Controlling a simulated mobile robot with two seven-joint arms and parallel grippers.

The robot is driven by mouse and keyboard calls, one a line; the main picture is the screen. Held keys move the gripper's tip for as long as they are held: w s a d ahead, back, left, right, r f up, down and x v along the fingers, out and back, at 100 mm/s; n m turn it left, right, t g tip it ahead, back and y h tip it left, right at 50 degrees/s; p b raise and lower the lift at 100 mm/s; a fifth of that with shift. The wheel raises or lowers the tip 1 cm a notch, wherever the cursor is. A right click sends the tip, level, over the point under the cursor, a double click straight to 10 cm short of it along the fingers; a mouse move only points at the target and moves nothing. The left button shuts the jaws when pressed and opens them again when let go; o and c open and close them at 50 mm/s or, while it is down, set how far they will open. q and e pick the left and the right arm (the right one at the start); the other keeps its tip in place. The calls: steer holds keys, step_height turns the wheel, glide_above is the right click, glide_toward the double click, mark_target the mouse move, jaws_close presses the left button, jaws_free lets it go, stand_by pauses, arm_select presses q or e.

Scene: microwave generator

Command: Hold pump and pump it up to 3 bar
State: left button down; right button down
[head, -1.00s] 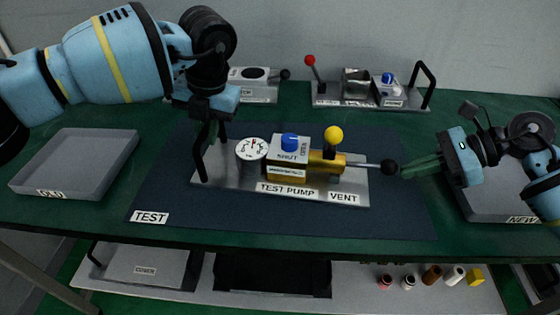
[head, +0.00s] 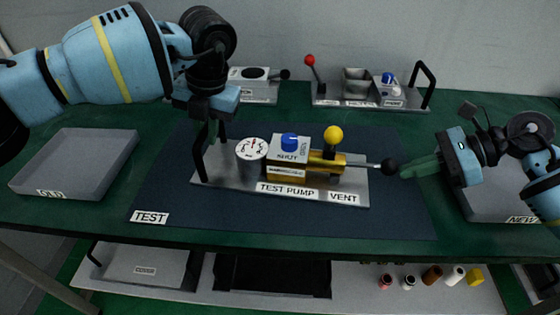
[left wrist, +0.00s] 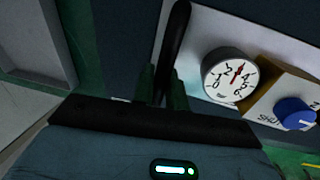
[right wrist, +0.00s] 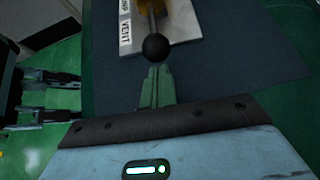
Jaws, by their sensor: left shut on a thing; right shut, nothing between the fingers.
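The test pump (head: 240,182) stands on the dark mat, with a round gauge (head: 251,148), a blue SHUT knob (head: 289,141), a yellow-ball lever (head: 333,134) and a brass cylinder (head: 327,161). Its rod ends in a black ball (head: 389,165) at the right. In the left wrist view the gauge (left wrist: 229,74) has a red needle pointing up and slightly right; the exact reading is unclear. My left gripper (head: 209,133) is shut on the pump's black handle (left wrist: 172,45). My right gripper (head: 404,171) is shut and empty, its fingertips right at the ball (right wrist: 156,47); contact is unclear.
A grey OLD tray (head: 75,165) lies left and a NEW tray (head: 485,212) right. Behind stand a station with a red-ball lever (head: 310,61) and another station (head: 262,91). Small parts (head: 432,275) lie on the lower shelf. The mat's front (head: 260,222) is clear.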

arm_select(q)
steer(key=shift+f, duration=0.25)
arm_select(e)
steer(key=shift+s+d+r, duration=0.1)
steer(key=shift+d+r, duration=0.7)
steer(key=shift+r, duration=0.2)
steer(key=shift+s+d+r, duration=0.1)
steer(key=shift+d+r, duration=0.65)
steer(key=shift+r, duration=0.2)
steer(key=v, duration=1.2)
steer(key=shift+r, duration=0.1)
arm_select(q)
steer(key=c, duration=1.3)
jaws_free()
steer(key=shift+r, duration=0.1)
arm_select(e)
steer(key=shift+w, duration=0.1)
arm_select(q)
steer(key=shift+r, duration=0.15)
